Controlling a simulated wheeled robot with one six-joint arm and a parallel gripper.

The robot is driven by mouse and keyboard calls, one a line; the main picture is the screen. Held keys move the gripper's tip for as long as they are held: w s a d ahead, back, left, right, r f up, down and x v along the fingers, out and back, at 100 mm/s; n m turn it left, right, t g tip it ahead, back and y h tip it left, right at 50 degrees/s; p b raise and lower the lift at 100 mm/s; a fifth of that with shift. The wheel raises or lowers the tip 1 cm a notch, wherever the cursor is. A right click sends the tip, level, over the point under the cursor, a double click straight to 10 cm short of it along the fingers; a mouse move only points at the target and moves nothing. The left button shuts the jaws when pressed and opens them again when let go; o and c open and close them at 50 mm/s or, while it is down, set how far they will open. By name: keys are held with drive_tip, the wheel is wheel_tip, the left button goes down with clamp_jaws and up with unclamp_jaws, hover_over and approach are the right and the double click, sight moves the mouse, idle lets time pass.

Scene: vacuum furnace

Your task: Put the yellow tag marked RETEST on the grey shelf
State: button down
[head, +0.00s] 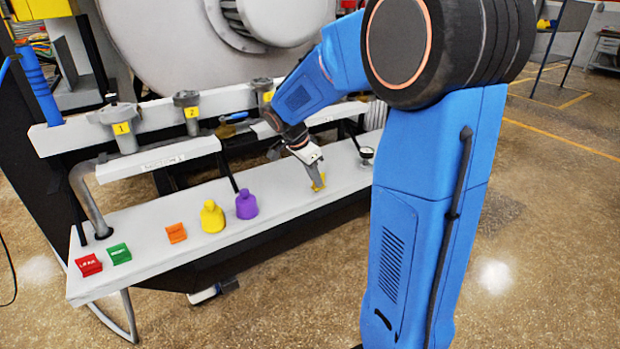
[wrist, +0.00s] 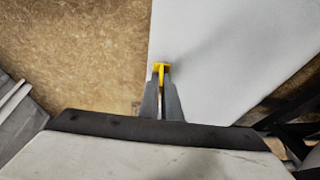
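My gripper (head: 316,178) points down over the right part of a long pale lower bench. Its fingers are closed around a small yellow tag (head: 318,184). In the wrist view the tag (wrist: 160,67) sits between the fingertips, by the bench edge; I cannot read its marking or tell whether it touches the bench. A pale grey shelf (head: 207,148) with a printed label runs above the bench at left; its lettering is too small to read surely. The bench surface (head: 150,232) is light grey-white.
On the bench lie a red tag (head: 88,265), a green tag (head: 119,253), an orange tag (head: 176,233), a yellow weight-like piece (head: 212,217) and a purple one (head: 246,204). A small gauge (head: 366,155) stands right of my gripper. Numbered grey cups (head: 122,127) line the upper rail.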

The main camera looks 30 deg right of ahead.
drive_tip(key=w, duration=0.3)
drive_tip(key=shift+w+f, duration=0.15)
drive_tip(key=shift+f, duration=0.65)
drive_tip(key=shift+f, duration=0.15)
drive_tip(key=c, duration=2)
unclamp_jaws()
